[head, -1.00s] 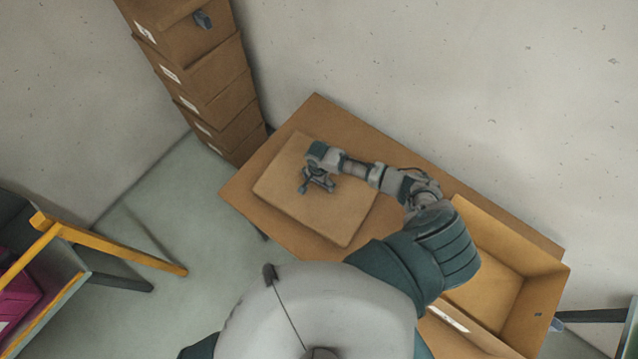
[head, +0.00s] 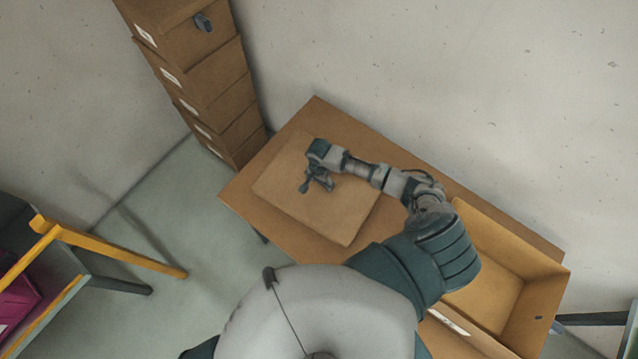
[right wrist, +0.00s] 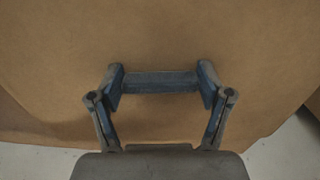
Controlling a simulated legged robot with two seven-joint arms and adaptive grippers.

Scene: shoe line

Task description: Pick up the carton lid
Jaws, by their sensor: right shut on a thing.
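The carton lid (head: 335,215) is a flat, tan, square board lying on the left part of the brown table. My right gripper (head: 318,182) is over its far left part, pointing down. In the right wrist view, my right gripper (right wrist: 160,82) has its two fingers at the ends of a blue-grey bar on the lid (right wrist: 160,30) and is shut on it. I cannot see any gap between the lid and the table. My left gripper is not in view.
An open, empty-looking carton (head: 503,268) stands right of the lid on the table (head: 240,192). A tall stack of brown boxes (head: 205,85) stands behind left by the wall. A yellow-framed rack (head: 120,256) is at the left, with floor between.

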